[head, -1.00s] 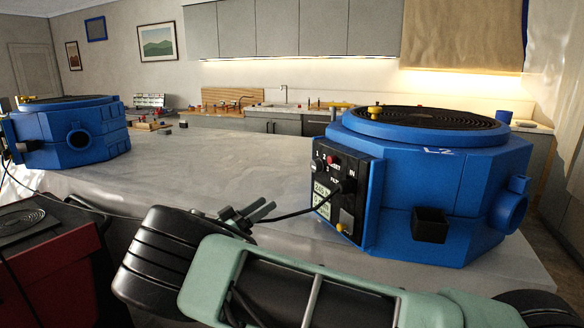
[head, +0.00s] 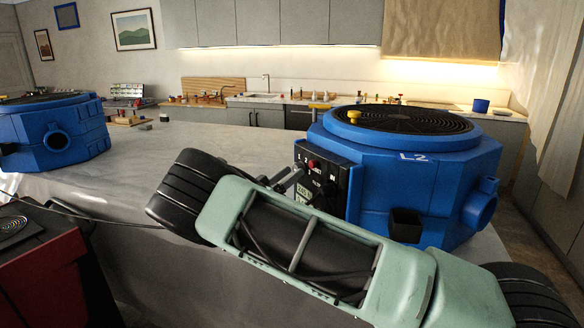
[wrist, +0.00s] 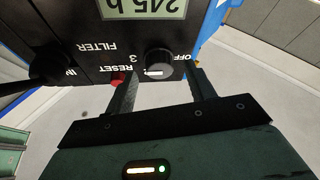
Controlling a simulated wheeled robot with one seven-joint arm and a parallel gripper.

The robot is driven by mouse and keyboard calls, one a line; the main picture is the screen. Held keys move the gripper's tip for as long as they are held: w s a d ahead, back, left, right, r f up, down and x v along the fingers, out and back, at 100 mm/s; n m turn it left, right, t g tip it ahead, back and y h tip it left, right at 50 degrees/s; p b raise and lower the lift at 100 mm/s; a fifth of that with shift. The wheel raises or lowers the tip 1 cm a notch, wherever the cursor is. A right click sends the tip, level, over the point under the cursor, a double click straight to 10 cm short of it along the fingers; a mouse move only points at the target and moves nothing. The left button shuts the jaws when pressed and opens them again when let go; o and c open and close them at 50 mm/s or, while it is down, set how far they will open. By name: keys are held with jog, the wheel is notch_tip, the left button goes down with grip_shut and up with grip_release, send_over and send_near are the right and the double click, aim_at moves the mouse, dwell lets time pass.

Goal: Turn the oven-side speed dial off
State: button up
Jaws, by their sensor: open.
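A blue octagonal unit marked L2 (head: 470,165) stands on the right of the worktop, with a black control panel (head: 335,190) on its left face. In the wrist view the panel (wrist: 85,35) appears upside down, with a lit display (wrist: 147,8). Its round black speed dial (wrist: 159,62) sits between labels OFF and 3; I cannot tell its setting. My gripper (wrist: 159,78) is open, with one fingertip on each side of the dial and no clear contact. In the head view my gripper (head: 291,180) is at the panel, and my arm hides part of it.
A red reset button (wrist: 118,75) is close beside one finger. A black plug (wrist: 48,66) sits in the IN socket. A second blue unit (head: 60,135) stands at the left. The worktop (head: 190,140) between them is mostly clear.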

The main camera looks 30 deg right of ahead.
jog(key=shift+d+r, duration=0.25)
jog(key=shift+d, duration=0.45)
jog(key=c, duration=1)
jog(key=shift+o, duration=0.2)
